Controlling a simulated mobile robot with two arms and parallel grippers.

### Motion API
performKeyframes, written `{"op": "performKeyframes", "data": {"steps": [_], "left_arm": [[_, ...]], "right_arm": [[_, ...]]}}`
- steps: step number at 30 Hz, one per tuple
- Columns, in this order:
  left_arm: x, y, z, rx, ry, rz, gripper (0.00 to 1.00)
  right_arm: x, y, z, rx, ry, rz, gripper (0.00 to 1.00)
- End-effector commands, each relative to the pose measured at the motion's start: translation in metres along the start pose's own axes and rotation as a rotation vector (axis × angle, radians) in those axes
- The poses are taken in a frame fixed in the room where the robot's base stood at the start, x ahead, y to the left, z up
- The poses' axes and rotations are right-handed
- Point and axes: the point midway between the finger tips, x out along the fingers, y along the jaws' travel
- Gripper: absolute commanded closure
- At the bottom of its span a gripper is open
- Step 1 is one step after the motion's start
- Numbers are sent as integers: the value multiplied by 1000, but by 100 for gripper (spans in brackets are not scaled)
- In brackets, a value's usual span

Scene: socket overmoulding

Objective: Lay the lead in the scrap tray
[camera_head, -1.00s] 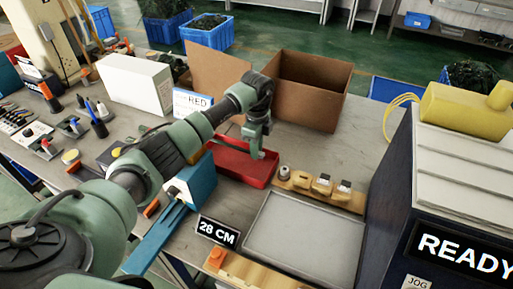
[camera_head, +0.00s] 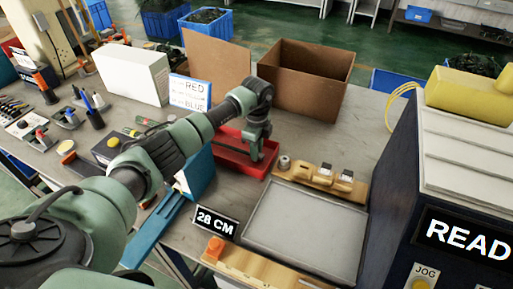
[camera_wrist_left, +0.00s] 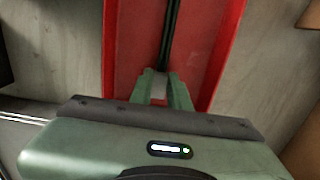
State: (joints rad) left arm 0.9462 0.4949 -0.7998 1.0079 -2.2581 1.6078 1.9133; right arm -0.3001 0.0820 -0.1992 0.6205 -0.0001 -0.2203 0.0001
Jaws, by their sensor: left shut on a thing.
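The red scrap tray (camera_head: 268,165) lies on the bench near its middle, and its red floor and walls fill much of the left wrist view (camera_wrist_left: 128,60). My left gripper (camera_head: 256,157) points down over the tray. In the left wrist view its fingers (camera_wrist_left: 161,74) are shut on the dark, thin lead (camera_wrist_left: 172,30), which runs away from the fingertips along the tray's length, within its side walls. I cannot tell whether the lead touches the tray floor. My right gripper is not in view.
A wooden holder with small parts (camera_head: 318,182) and a grey flat tray (camera_head: 305,225) lie right of the red tray. A cardboard box (camera_head: 305,85) stands behind it, a blue block (camera_head: 200,172) to its left. The dark READY machine (camera_head: 445,195) bounds the right side.

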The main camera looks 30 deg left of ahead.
Motion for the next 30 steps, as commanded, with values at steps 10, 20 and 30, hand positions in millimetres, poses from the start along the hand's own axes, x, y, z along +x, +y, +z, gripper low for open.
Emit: {"op": "performKeyframes", "data": {"steps": [10,20,30], "left_arm": [[8,0,0,0,1,-1,100],[8,0,0,0,1,-1,57],[-14,-1,0,0,1,-4,57]], "right_arm": [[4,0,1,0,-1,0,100],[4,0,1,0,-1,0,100],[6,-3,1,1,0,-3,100]]}}
